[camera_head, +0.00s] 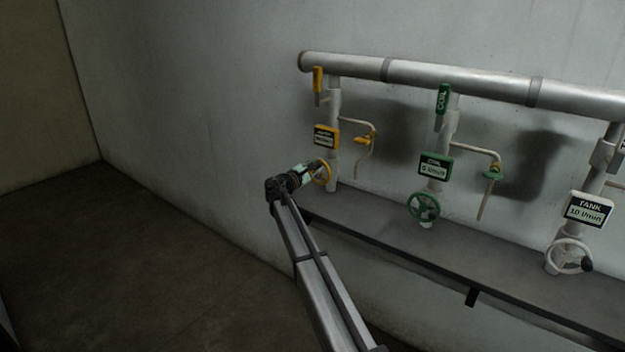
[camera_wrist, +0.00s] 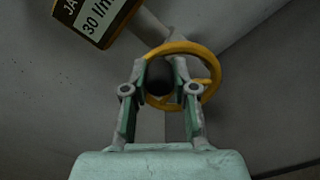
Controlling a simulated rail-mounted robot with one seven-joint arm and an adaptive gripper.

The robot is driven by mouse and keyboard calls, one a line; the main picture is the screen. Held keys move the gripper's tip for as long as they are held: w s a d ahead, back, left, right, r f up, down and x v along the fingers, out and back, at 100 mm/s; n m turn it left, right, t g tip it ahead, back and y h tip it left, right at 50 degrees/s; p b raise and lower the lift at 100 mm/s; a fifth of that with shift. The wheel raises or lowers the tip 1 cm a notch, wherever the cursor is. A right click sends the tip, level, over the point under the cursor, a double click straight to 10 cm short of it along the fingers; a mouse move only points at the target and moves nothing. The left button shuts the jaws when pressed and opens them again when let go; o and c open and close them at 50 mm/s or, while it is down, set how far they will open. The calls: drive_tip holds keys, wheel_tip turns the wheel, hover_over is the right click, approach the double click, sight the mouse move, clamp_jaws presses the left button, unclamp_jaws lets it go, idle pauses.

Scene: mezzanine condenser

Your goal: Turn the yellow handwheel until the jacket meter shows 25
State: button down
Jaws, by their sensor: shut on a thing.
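The yellow handwheel (camera_head: 321,173) is at the foot of the leftmost pipe. In the wrist view its rim (camera_wrist: 215,75) shows behind and to the right of my fingers. My gripper (camera_wrist: 160,82) is shut on the wheel's dark round knob (camera_wrist: 160,76), with one finger on each side. In the head view my gripper (camera_head: 308,173) reaches the wheel from the left and hides part of it. The yellow-framed jacket meter (camera_head: 326,136) is above the wheel. In the wrist view the jacket meter (camera_wrist: 97,18) is cut off at the top and reads 30 l/m.
A green coil handwheel (camera_head: 424,206) with its meter (camera_head: 435,166) at 5 l/min is to the right. Beyond it are a white tank handwheel (camera_head: 569,256) and meter (camera_head: 588,210) at 10 l/min. A bent side pipe with a yellow tap (camera_head: 366,139) is right of the jacket meter.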

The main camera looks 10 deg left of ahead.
drive_tip(key=shift+s+d+f+m+b, duration=0.1)
drive_tip(key=shift+d+f+m+b, duration=0.1)
drive_tip(key=shift+m+b, duration=0.5)
drive_tip(key=shift+s+d+f+m+b, duration=0.1)
drive_tip(key=shift+d+m+b, duration=0.1)
drive_tip(key=shift+m+b, duration=0.5)
drive_tip(key=shift+r+b, duration=0.15)
drive_tip(key=shift+b, duration=0.2)
drive_tip(key=c, duration=0.9)
unclamp_jaws()
drive_tip(key=shift+d, duration=0.1)
drive_tip(key=shift+s, duration=0.1)
drive_tip(key=v, duration=1.2)
